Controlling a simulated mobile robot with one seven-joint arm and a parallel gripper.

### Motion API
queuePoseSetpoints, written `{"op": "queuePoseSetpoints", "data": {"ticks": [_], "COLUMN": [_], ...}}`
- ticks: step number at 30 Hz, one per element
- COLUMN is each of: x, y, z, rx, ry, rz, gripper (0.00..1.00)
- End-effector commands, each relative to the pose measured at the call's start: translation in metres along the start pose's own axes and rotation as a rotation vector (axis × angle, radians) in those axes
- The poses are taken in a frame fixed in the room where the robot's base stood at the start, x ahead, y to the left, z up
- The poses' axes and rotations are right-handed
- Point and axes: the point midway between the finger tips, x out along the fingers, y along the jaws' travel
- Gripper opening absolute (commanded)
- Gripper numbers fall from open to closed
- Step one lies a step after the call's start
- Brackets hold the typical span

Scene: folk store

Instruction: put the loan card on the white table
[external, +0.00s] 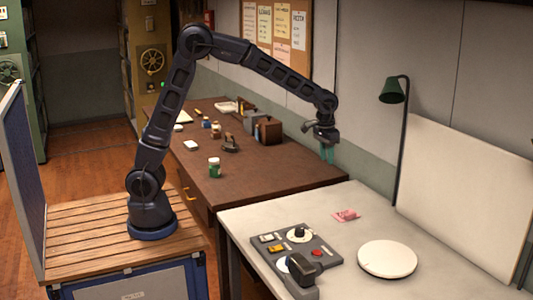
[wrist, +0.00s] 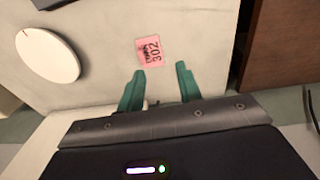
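A pink card (external: 345,215) lies flat on the white table (external: 375,212), near its back edge. It is the only loose card I can make out, and I take it as the loan card. In the wrist view the pink card (wrist: 150,50) shows the print "302" and lies just beyond my fingertips. My gripper (external: 327,158) hangs in the air above and behind the card, over the gap near the brown desk. Its two green fingers (wrist: 160,73) are apart with nothing between them.
A round white disc (external: 387,259) and a grey panel with knobs (external: 290,257) sit on the white table. A green lamp (external: 393,92) and a pale board (external: 465,190) stand along its back. The brown desk (external: 270,180) holds several small items, including a green jar (external: 214,168).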

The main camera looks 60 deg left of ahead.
Motion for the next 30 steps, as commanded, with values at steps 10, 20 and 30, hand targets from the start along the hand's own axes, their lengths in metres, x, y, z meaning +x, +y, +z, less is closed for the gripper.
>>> {"op": "queuePoseSetpoints", "data": {"ticks": [10, 20, 30], "x": [-0.085, -0.135, -0.159], "y": [-0.075, -0.134, -0.180], "z": [0.073, 0.158, 0.252], "rx": [-0.004, 0.001, 0.007], "ry": [0.073, 0.148, 0.227], "rz": [0.032, 0.039, 0.024], "gripper": [0.35, 0.35, 0.35]}}
